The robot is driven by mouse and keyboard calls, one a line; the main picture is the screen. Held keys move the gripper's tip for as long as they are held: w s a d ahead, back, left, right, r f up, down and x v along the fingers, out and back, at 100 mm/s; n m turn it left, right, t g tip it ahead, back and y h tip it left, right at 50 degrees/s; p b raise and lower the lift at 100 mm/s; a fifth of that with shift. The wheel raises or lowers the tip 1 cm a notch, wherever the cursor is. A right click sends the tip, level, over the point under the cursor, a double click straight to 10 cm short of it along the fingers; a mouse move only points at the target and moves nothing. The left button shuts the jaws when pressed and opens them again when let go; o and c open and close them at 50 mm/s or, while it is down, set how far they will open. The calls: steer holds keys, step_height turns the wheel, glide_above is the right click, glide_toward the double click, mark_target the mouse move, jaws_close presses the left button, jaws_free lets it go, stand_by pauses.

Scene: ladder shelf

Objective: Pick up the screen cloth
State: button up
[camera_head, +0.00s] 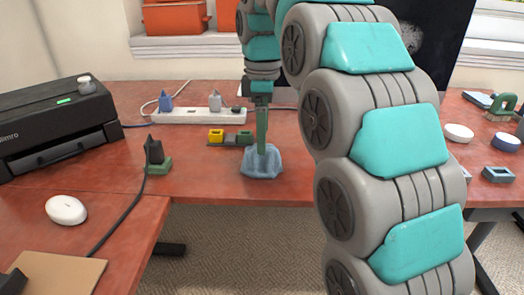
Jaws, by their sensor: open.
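The screen cloth looks to be the crumpled grey-blue cloth (262,164) at the front edge of the red-brown desk. My gripper (262,148) points straight down onto it, with its green fingers reaching the top of the cloth. The jaws are open. The fingertips overlap the cloth in this view, and I cannot tell how far they reach around it.
A small block with a yellow piece (216,136) lies just behind the cloth, and a white power strip (195,116) behind that. A dark plug on a green base (157,158) stands left. A printer (50,130) and white mouse (66,210) are farther left.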

mark_target(262, 157)
steer(key=shift+w+d+f, duration=0.1)
steer(key=shift+w+f, duration=0.05)
steer(key=shift+f, duration=0.05)
steer(key=shift+f+b, duration=1.85)
steer(key=shift+f, duration=0.3)
steer(key=shift+w+a+f+p, duration=0.15)
steer(key=shift+f+p, duration=0.25)
steer(key=shift+f, duration=1.15)
steer(key=c, duration=1.1)
steer(key=shift+r, duration=0.1)
